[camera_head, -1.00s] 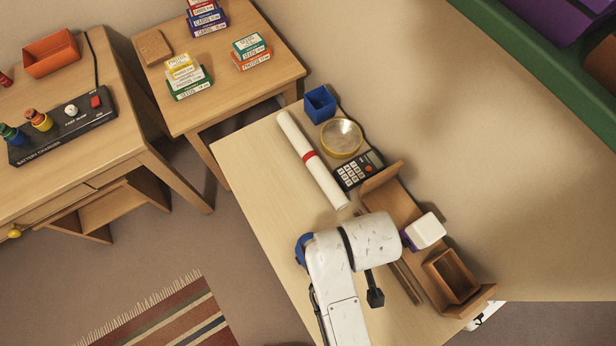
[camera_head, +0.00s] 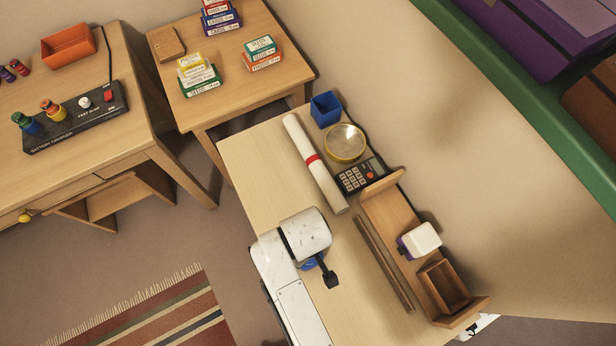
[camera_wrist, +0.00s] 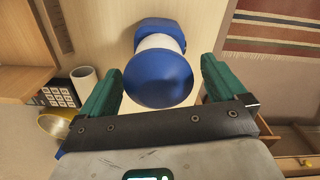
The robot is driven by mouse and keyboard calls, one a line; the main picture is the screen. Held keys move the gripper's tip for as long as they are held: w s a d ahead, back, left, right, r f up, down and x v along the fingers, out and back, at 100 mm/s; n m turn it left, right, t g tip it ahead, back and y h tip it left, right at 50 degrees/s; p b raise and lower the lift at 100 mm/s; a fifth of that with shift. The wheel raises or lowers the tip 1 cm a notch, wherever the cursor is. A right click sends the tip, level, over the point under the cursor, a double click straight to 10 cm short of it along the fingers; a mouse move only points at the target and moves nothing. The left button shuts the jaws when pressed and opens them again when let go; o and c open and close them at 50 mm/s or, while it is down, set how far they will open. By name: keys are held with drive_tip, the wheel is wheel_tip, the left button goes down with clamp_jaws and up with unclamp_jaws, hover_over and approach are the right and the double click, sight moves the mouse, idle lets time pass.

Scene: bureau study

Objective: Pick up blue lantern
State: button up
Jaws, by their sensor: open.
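The blue lantern (camera_wrist: 160,78) stands out in the wrist view, with a round blue top, a white middle and a blue base behind it. My gripper (camera_wrist: 161,66) is open, with one green finger on either side of the lantern. Gaps show between the lantern and both fingers, so it is not clamped. In the head view my arm covers the fingers and most of that spot near the desk's left edge. A small blue patch shows under my arm there, but I cannot tell whether it is the lantern.
The desk (camera_head: 262,160) holds a rolled paper (camera_head: 314,163), blue cup (camera_head: 325,109), magnifier (camera_head: 344,143), calculator (camera_head: 357,178), wooden strips (camera_head: 384,262), and a wooden tray (camera_head: 386,217) with a white-and-purple item (camera_head: 420,240). A charger (camera_head: 75,118) is on the left desk.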

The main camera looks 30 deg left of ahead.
drive_tip(key=shift+f, duration=1.7)
drive_tip(key=shift+w, duration=0.1)
drive_tip(key=c, duration=1.3)
